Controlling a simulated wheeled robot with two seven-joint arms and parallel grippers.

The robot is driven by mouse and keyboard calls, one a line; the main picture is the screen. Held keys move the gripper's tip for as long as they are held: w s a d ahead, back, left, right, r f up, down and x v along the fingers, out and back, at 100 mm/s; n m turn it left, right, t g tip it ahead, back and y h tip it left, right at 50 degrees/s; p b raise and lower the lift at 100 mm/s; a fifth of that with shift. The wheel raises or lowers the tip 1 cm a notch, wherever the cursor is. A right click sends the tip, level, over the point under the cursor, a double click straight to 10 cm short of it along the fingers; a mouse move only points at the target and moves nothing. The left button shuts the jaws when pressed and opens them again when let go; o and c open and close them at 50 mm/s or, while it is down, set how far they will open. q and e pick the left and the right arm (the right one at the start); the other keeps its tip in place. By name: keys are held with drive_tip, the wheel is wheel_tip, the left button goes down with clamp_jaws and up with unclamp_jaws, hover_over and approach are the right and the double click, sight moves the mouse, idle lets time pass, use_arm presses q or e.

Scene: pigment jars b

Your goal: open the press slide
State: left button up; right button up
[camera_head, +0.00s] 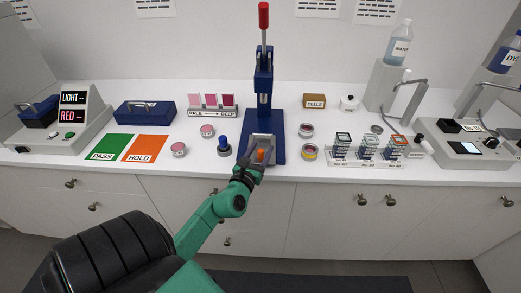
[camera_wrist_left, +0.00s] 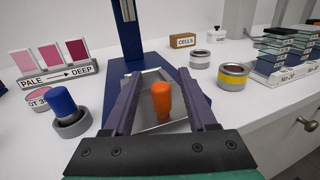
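The blue press (camera_head: 264,85) stands at the middle of the counter, its lever upright with a red grip. At the press's front lies the grey metal press slide (camera_head: 262,139) with an orange knob (camera_head: 261,155). In the left wrist view the slide (camera_wrist_left: 150,77) looks like a shallow grey tray, and the orange knob (camera_wrist_left: 162,102) stands upright over its near part. My left gripper (camera_head: 256,158) is at the knob. Its two fingers (camera_wrist_left: 160,92) are apart, one on each side of the knob, with gaps showing. My right gripper is not in view.
A blue-topped stamp in a grey holder (camera_head: 224,146) stands just left of the press. Round jars (camera_head: 309,152) stand close on the right, beside a rack of slide stacks (camera_head: 368,150). A swatch stand (camera_head: 212,106) is behind left. The counter's front edge is close.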

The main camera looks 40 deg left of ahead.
use_arm(q)
drive_tip(key=shift+s+d+f, duration=0.1)
drive_tip(key=shift+s+d, duration=0.1)
drive_tip(key=shift+s, duration=0.3)
drive_tip(key=b+v, duration=0.4)
drive_tip(key=v, duration=0.9)
drive_tip(key=shift+s+b, duration=0.2)
drive_tip(key=shift+b, duration=0.1)
